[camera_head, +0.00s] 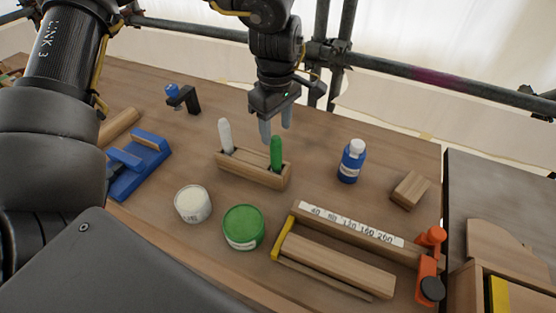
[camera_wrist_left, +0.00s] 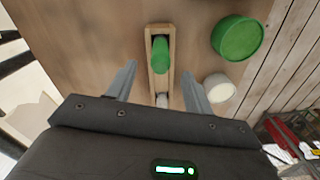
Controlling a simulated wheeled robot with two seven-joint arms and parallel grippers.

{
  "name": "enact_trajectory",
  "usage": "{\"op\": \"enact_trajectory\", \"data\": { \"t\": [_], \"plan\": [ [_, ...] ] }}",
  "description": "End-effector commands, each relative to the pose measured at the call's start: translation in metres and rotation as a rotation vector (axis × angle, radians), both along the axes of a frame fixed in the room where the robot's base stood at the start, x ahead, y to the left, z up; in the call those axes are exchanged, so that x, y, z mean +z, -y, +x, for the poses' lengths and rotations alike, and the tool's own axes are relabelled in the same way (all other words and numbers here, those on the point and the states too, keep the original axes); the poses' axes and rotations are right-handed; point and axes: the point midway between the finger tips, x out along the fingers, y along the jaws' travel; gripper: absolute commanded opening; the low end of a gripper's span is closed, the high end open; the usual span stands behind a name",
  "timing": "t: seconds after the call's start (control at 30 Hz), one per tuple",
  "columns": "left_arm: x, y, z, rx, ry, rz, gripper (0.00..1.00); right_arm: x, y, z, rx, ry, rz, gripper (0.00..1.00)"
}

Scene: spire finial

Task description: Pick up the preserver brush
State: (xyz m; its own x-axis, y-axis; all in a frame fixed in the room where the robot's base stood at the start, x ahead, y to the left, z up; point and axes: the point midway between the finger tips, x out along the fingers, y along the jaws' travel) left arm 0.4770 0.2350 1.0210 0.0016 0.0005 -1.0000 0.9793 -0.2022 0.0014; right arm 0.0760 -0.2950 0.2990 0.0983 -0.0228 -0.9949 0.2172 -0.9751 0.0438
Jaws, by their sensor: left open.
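Two upright brushes stand in a wooden holder (camera_head: 250,175): one with a green handle (camera_head: 276,154) at the right end and one with a white handle (camera_head: 225,135) at the left end. I see no readable label showing which is the preserver brush. My left gripper (camera_head: 276,128) is open and empty, pointing down above the holder, near the green handle. In the left wrist view, the green handle (camera_wrist_left: 160,55) lies between the finger lines, and the white handle (camera_wrist_left: 162,101) is nearer the gripper body. The brush heads are hidden in the holder. My right gripper is not in view.
A green tin (camera_head: 243,228) and a white tin (camera_head: 193,204) stand in front of the holder. A blue bottle (camera_head: 351,162) is to its right, with a wooden block (camera_head: 410,190) beyond. A wooden jig (camera_head: 340,262) with an orange clamp is front right. Scaffold tubes cross behind.

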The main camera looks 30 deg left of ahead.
Motion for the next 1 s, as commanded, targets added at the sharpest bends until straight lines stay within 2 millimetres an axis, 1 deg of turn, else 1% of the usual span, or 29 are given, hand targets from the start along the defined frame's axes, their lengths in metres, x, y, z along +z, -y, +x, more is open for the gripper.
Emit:
{"op": "enact_trajectory", "data": {
  "t": [0.1,0.2,0.3,0.4,0.57,0.67,0.93,0.97,1.0],
  "plan": [
    [-0.017,-0.001,-0.002,-0.001,-0.006,0.002,0.52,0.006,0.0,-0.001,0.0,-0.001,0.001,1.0],
    [-0.032,-0.001,-0.001,-0.002,-0.004,0.002,0.52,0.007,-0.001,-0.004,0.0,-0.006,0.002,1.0],
    [-0.042,-0.001,-0.002,-0.002,-0.003,0.001,0.52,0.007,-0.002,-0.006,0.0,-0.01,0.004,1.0],
    [-0.045,-0.001,-0.001,-0.001,-0.001,0.001,0.52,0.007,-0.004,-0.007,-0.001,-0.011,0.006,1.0],
    [-0.045,-0.001,-0.001,-0.001,-0.001,0.0,0.52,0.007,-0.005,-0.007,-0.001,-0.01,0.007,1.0],
    [-0.045,-0.001,-0.001,-0.001,-0.001,0.0,0.41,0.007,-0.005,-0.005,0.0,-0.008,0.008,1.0],
    [-0.045,-0.001,-0.001,-0.001,-0.001,0.0,0.06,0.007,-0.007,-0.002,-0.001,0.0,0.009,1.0],
    [-0.045,-0.001,-0.001,0.0,-0.001,0.0,0.03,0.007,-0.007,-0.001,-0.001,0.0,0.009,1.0],
    [-0.045,-0.001,-0.001,0.0,0.0,0.0,0.03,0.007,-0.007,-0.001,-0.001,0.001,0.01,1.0]
  ]
}}
